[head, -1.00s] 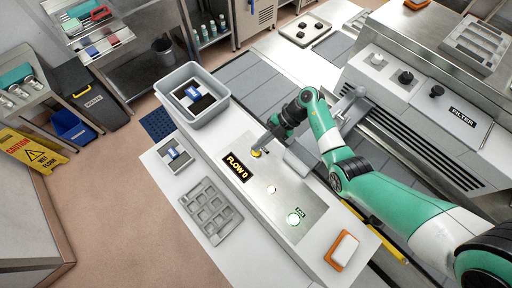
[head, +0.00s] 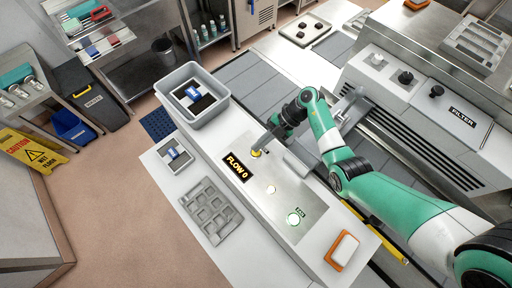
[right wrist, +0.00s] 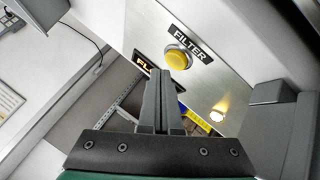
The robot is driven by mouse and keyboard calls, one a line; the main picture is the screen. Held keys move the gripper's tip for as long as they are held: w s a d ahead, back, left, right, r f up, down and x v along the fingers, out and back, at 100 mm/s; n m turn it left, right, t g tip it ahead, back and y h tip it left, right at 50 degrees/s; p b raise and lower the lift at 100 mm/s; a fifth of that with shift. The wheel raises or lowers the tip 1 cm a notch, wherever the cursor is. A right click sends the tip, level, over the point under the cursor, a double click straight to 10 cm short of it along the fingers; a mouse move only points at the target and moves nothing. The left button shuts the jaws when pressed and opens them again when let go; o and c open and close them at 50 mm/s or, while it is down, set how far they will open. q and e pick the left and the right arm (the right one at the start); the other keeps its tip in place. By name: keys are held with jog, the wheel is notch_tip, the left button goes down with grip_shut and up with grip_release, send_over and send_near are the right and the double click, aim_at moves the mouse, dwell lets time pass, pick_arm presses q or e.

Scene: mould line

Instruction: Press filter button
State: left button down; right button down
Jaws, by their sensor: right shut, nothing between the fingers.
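The yellow filter button (right wrist: 178,58) sits in a metal ring on the steel panel, beside a black FILTER label (right wrist: 189,44) in the right wrist view. In the head view the yellow button (head: 256,153) shows at the panel's upper end, partly hidden by my right gripper (head: 267,144). In the right wrist view my right gripper (right wrist: 163,74) is shut and empty. Its fingertips overlap the lower left edge of the button; I cannot tell whether they touch it. My left gripper is not in view.

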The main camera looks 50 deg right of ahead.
jog(key=shift+f, duration=0.1)
dwell(0.7)
jog(key=shift+f, duration=0.3)
jog(key=shift+f+b, duration=0.3)
jog(key=shift+f, duration=0.15)
dwell(0.5)
jog(key=shift+r, duration=0.1)
jog(key=shift+r+p, duration=0.75)
jog(key=shift+p, duration=0.3)
notch_tip(320, 180, up, 5)
jog(key=p, duration=0.5)
jog(key=shift+r+p, duration=0.15)
jog(key=shift+p, duration=0.2)
